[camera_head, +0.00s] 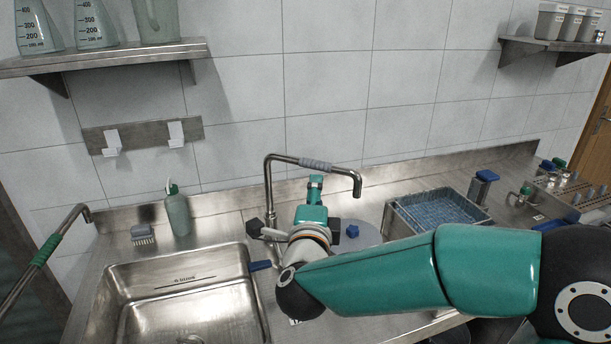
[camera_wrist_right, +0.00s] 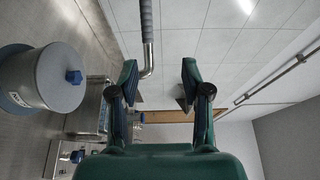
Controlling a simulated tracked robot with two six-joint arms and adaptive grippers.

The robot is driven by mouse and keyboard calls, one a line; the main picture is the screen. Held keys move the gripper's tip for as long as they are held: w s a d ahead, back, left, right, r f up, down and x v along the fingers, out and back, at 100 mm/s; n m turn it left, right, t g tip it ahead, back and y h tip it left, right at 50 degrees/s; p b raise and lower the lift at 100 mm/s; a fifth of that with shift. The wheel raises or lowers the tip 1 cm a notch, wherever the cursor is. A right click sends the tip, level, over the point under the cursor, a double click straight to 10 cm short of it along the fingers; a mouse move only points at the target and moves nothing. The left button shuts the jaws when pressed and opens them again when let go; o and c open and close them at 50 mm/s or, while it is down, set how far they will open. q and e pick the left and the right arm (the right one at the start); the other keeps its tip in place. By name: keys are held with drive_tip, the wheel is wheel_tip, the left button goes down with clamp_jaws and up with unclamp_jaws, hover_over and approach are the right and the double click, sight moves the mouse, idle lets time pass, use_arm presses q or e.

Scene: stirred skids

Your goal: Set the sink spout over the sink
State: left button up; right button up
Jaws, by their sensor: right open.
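The sink spout (camera_head: 315,165) is a bent metal pipe with a grey sleeve. It rises behind the right edge of the steel sink (camera_head: 254,312) and points right, its downturned outlet beyond the basin, near a round grey lid. My right gripper (camera_head: 316,183) reaches up just below the spout's sleeve. In the right wrist view the gripper (camera_wrist_right: 160,82) is open, and the spout (camera_wrist_right: 147,40) shows beyond it, its bent end in line with the gap between the fingers. I cannot see contact. The spout's lower part is partly hidden by my arm. My left gripper is out of view.
A round grey container (camera_wrist_right: 65,77) with a blue knob stands right of the sink. A green-banded metal pipe (camera_head: 45,250) is at left.

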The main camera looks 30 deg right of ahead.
sight(315, 168)
use_arm(q)
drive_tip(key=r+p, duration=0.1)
drive_tip(key=p, duration=0.1)
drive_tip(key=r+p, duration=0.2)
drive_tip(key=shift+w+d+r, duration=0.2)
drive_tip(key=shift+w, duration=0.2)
use_arm(e)
drive_tip(key=f+x, duration=0.1)
drive_tip(key=x, duration=1)
drive_tip(key=a+f+x, duration=0.1)
drive_tip(key=x, duration=0.5)
drive_tip(key=shift+w+d+f, duration=0.15)
drive_tip(key=shift+w+f, duration=0.15)
drive_tip(key=shift+w, duration=0.25)
clamp_jaws()
